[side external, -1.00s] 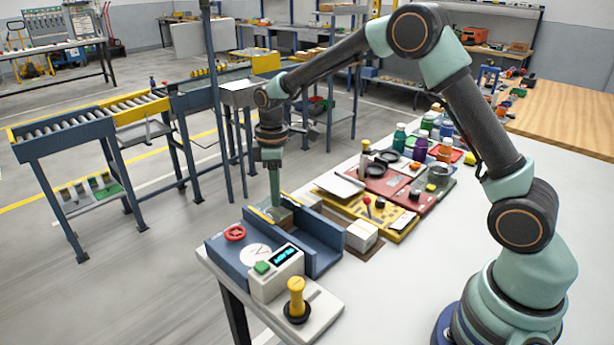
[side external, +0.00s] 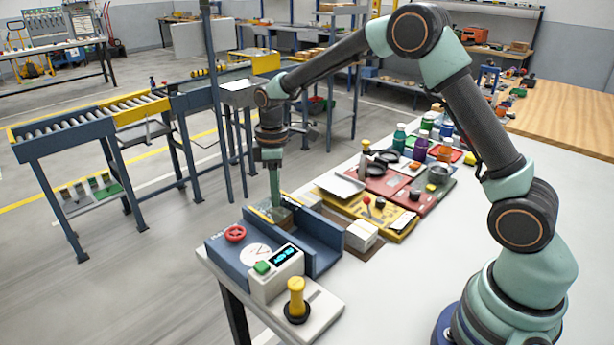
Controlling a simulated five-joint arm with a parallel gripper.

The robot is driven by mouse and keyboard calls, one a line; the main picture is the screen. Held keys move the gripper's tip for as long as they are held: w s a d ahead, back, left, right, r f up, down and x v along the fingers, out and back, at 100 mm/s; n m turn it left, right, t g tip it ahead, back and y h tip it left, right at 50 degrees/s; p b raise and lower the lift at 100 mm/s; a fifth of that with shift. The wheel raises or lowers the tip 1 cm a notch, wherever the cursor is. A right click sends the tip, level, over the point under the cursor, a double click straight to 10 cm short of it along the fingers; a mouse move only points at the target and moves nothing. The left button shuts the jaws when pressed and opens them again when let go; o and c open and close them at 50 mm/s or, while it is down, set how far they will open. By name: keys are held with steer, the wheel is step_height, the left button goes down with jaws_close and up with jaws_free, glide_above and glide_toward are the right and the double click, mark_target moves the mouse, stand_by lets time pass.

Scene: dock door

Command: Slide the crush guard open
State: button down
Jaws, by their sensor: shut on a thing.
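The blue dock door unit (side external: 322,255) stands at the near left corner of the white table. The crush guard seems to be the yellow-edged piece (side external: 262,214) at the back of the unit's channel; it is small and partly covered by my gripper. My gripper (side external: 276,204) points straight down there and is shut on the guard, as far as I can see. The fingertips and their exact contact are too small to make out.
On the unit are a red knob (side external: 235,233), a green button (side external: 262,267) and a lit display (side external: 285,255). A yellow handle (side external: 296,297) stands in front.

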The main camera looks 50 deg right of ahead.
steer(key=shift+s+r, duration=0.1)
steer(key=s, duration=1)
steer(key=shift+s, duration=0.2)
steer(key=c, duration=0.7)
jaws_free()
steer(key=shift+o, duration=0.2)
step_height(320, 180, up, 12)
